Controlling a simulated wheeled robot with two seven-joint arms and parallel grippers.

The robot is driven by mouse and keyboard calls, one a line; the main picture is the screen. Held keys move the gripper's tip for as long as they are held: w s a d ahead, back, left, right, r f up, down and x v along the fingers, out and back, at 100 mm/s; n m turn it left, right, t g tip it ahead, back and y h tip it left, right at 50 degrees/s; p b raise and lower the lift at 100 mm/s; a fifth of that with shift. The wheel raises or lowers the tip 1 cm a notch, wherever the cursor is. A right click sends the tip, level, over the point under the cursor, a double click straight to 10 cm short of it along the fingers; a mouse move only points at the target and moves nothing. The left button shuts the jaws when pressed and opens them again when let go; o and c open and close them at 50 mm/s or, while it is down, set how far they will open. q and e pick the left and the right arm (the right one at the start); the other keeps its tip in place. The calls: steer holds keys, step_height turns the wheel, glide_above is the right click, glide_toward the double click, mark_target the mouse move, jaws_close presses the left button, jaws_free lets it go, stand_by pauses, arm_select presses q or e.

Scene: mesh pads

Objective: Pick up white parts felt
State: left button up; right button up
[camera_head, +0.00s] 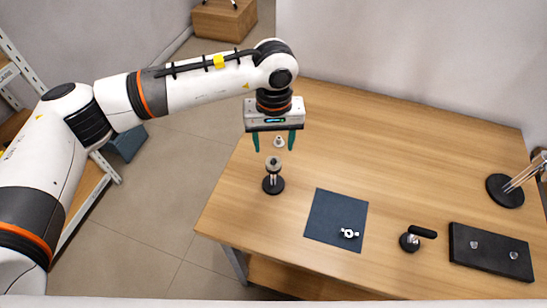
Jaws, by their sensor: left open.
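A dark blue felt mat (328,219) lies flat on the wooden table, right of the middle of the view. A small white part (349,233) with side lugs and a dark centre lies on the felt near its lower right corner. My left gripper (274,149) points down with two green fingers apart. It is above and left of the felt in the picture, over a small black-based stand. A small whitish piece (279,141) shows between the fingers; I cannot tell whether it touches them. My right gripper is not in view.
The small stand (273,184) has a round grey top below my left gripper. A black-handled clamp (411,241) and a black tray (474,262) with two small light pieces stand right of the felt. A round-based post (505,191) is at the far right. The table's back area is clear.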

arm_select(q)
steer(key=shift+s+f+p, duration=0.2)
steer(key=shift+f+p, duration=0.25)
steer(key=shift+f, duration=0.05)
steer(key=shift+s+f+p, duration=0.15)
steer(key=shift+f+p, duration=0.3)
step_height(320, 180, down, 2)
steer(key=shift+f+p, duration=0.15)
steer(key=shift+p, duration=0.2)
steer(key=shift+f, duration=0.4)
steer(key=c, duration=1)
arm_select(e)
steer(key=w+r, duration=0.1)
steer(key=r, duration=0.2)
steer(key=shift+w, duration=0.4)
